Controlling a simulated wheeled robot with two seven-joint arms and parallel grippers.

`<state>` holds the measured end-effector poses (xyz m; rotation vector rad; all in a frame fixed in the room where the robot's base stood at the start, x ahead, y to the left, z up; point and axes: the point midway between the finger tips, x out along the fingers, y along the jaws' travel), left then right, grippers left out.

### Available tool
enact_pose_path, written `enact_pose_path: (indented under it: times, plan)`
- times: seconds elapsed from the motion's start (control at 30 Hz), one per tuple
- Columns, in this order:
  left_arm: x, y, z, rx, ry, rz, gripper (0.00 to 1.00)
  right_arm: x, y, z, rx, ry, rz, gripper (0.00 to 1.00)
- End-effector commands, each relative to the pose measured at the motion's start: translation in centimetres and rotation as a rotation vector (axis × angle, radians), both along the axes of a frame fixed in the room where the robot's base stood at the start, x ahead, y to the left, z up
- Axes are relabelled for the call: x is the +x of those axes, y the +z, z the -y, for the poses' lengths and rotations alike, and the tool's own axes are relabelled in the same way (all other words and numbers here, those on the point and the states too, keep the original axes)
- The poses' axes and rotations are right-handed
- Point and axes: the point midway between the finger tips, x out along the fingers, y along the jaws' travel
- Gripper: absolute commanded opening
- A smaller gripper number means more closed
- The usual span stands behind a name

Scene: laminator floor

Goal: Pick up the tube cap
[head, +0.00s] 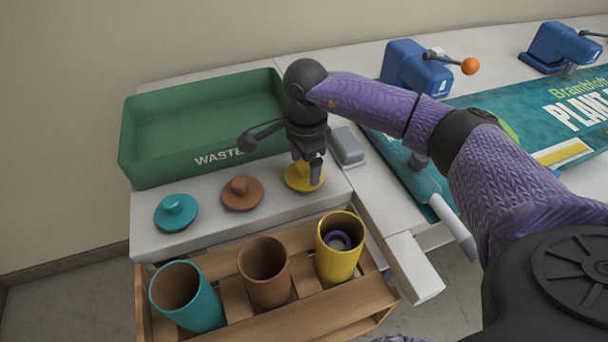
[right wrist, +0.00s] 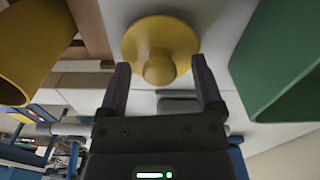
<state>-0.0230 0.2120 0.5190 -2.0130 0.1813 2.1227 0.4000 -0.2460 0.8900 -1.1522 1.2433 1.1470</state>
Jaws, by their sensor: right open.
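Three round caps with knobs lie in a row on the white table: a teal cap (head: 176,212), a brown cap (head: 241,193) and a yellow cap (head: 297,178). My right gripper (head: 310,172) is at the yellow cap, partly covering it in the head view. In the right wrist view the yellow cap (right wrist: 160,48) lies ahead of the gripper, its knob between the lines of the two open fingers (right wrist: 162,85). The fingers look apart from the knob, with nothing held. My left gripper is not in view.
A green waste bin (head: 150,165) stands behind the caps. A wooden rack in front holds a teal tube (head: 195,310), a brown tube (head: 265,285) and a yellow tube (head: 338,262) with a purple ring inside. A grey block (head: 347,147) and blue clamps (head: 410,68) are to the right.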

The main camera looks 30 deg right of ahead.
Motion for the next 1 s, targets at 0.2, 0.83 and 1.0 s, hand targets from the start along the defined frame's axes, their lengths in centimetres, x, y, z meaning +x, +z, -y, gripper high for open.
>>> enact_pose_path:
  times: [0.2,0.83,1.0]
  plan:
    - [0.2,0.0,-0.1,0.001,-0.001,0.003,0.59,0.0,0.1,0.0,0.000,0.000,0.000,0.42]
    - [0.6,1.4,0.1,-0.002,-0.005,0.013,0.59,0.1,3.9,0.0,-0.001,0.000,0.007,0.00]
    - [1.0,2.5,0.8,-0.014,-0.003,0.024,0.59,0.0,8.3,0.0,0.001,-0.001,0.005,0.00]
